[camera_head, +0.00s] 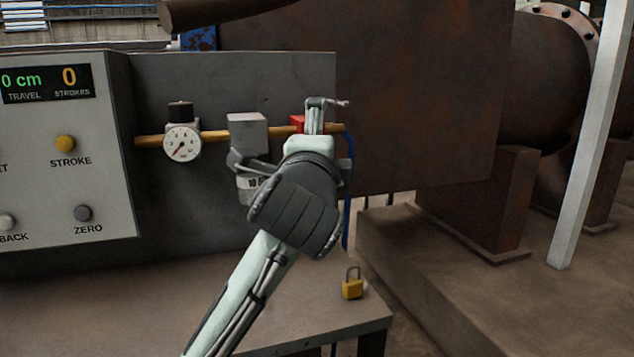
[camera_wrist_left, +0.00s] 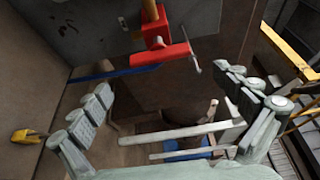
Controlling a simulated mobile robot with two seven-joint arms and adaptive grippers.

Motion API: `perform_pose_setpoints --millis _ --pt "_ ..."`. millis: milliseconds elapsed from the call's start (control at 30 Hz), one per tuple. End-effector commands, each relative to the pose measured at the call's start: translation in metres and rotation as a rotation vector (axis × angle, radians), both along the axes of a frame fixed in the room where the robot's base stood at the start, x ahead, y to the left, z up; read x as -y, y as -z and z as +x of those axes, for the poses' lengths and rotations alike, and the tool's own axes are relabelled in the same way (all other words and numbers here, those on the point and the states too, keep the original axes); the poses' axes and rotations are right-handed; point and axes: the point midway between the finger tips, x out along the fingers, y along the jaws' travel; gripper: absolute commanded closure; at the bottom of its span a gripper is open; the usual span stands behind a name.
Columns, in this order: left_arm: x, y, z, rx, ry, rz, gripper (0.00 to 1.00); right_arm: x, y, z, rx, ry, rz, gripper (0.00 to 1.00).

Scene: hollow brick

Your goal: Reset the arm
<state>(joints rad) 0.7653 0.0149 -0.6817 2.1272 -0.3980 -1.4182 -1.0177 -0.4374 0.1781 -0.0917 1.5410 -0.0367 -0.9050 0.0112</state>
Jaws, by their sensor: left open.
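My left arm comes up from the bottom in the head view, and its gripper (camera_head: 318,120) is in front of the right end of the brass pipe. In the left wrist view the gripper (camera_wrist_left: 165,85) has its fingers spread wide with nothing between them. A red valve body with a T-shaped metal handle (camera_wrist_left: 160,52) is ahead of the fingers, apart from them. In the head view only a small red part of it (camera_head: 297,121) shows beside the gripper. My right gripper is not in view.
A control panel (camera_head: 60,200) with buttons and a display stands left. A pressure gauge (camera_head: 182,143) and a grey block (camera_head: 247,132) sit on the brass pipe (camera_head: 215,135). A yellow padlock (camera_head: 352,288) rests on the bench near its right edge. Rusty machinery (camera_head: 400,90) is behind.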

Motion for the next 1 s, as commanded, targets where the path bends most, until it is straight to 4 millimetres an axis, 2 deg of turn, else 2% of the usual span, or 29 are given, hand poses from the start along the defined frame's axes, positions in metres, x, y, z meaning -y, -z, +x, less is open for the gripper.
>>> perform_pose_setpoints --millis 100,300,500,633,1000 --pt "0.002 0.0 0.025 -0.002 -0.002 0.001 0.0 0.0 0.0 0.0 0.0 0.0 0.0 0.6" --pt "0.005 0.001 0.061 -0.002 0.0 -0.001 0.0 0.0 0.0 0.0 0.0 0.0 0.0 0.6" --pt "0.007 0.001 0.083 -0.001 0.0 -0.001 0.0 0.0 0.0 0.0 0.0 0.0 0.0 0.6" --pt "0.007 0.0 0.089 0.001 0.002 -0.002 0.0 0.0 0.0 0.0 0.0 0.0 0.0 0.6" --pt "0.007 0.0 0.087 0.004 0.002 -0.014 0.0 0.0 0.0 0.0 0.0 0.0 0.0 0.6"
